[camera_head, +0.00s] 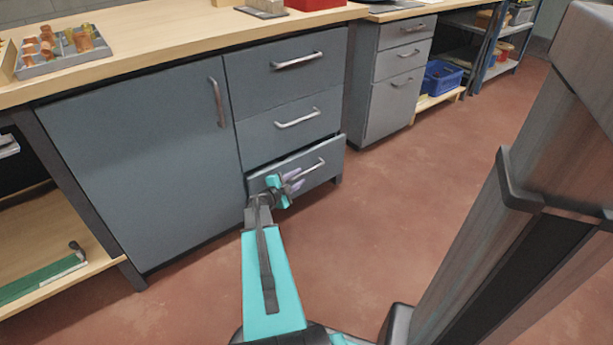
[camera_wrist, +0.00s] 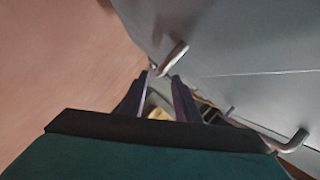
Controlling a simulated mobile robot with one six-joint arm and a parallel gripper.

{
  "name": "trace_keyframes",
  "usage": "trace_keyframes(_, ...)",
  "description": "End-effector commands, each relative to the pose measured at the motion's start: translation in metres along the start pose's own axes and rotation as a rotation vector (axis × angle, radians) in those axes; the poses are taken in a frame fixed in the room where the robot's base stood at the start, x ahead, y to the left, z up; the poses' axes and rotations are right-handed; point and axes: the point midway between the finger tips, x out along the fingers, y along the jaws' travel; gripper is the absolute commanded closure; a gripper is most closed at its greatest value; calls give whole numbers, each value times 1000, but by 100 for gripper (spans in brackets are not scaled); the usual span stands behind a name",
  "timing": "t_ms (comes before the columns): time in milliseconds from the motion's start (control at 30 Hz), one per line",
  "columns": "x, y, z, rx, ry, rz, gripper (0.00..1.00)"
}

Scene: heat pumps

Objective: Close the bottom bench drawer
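The grey bottom bench drawer (camera_head: 322,172) is slightly pulled out, with its top edge standing proud of the drawers above. It has a bar handle (camera_head: 308,170). My gripper (camera_head: 296,182) is in front of this drawer, close to its handle, and covers part of the drawer front. In the wrist view, the two purple fingers of my gripper (camera_wrist: 162,76) are apart with a gap between them. A metal handle end (camera_wrist: 173,57) shows just beyond the fingertips beside a grey front. I cannot tell whether the fingers touch it.
Two closed drawers (camera_head: 290,75) sit above, and a closed cabinet door (camera_head: 140,160) is to the left. A second drawer unit (camera_head: 385,105) stands to the right with a blue crate (camera_head: 442,77) beyond. The red floor (camera_head: 390,190) is clear in front.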

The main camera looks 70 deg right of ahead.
Motion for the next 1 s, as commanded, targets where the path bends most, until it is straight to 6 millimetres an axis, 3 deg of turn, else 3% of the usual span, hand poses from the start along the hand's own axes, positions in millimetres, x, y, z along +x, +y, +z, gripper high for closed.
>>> trace_keyframes(200, 34, 1, 2, 2, 2, 0, 71)
trace_keyframes(433, 60, 1, 1, 0, 2, 0, 71)
trace_keyframes(933, 70, 0, -2, 0, 2, 0, 71)
trace_keyframes(1000, 70, 0, -2, 1, 2, 0, 82)
